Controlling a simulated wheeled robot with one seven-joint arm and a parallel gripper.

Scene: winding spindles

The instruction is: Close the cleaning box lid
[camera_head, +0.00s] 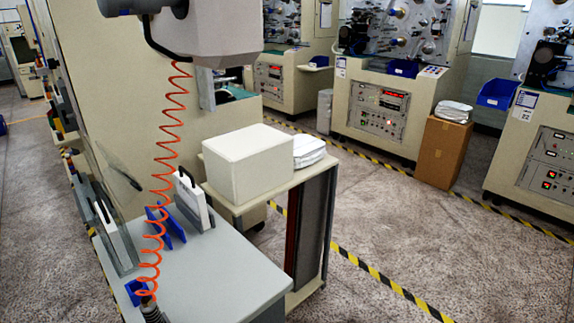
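A plain off-white box (248,165) stands on a beige stand (265,190) in the middle of the head view; it may be the cleaning box. Its top looks flat and covered, and I see no raised lid, seam or handle. Its far sides are hidden. My gripper is not in view.
A stack of folded white cloths (308,150) lies right of the box. A grey worktop (210,268) in front carries blue holders (165,225) and a white panel (190,200). An orange coiled hose (170,150) hangs over it. Open floor (420,240) lies at right.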

